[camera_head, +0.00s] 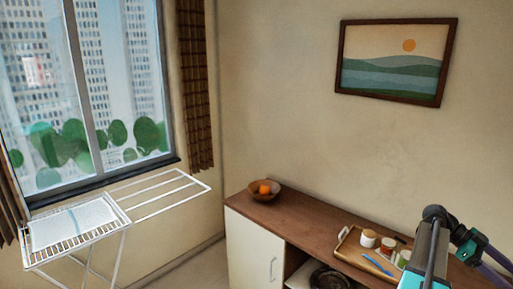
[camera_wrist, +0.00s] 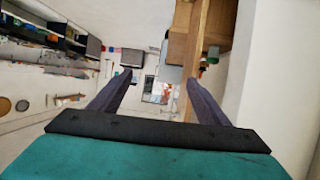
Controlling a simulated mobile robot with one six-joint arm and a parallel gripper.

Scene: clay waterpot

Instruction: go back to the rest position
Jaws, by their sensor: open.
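My gripper (camera_wrist: 158,88) shows in the wrist view with its two dark fingers well apart and nothing between them. Past the fingers I see open room at a distance, tilted in the picture. In the head view, part of my arm rises at the lower right, in front of the right end of the wooden sideboard (camera_head: 310,222). The gripper's fingers cannot be made out there. I see no clay waterpot that I can name for sure.
A tray (camera_head: 349,243) with small jars and a blue item lies on the sideboard near my arm. A bowl (camera_head: 265,194) with orange fruit stands at its left end. A dark round object (camera_head: 330,279) sits in the open compartment. A drying rack (camera_head: 68,241) stands under the window.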

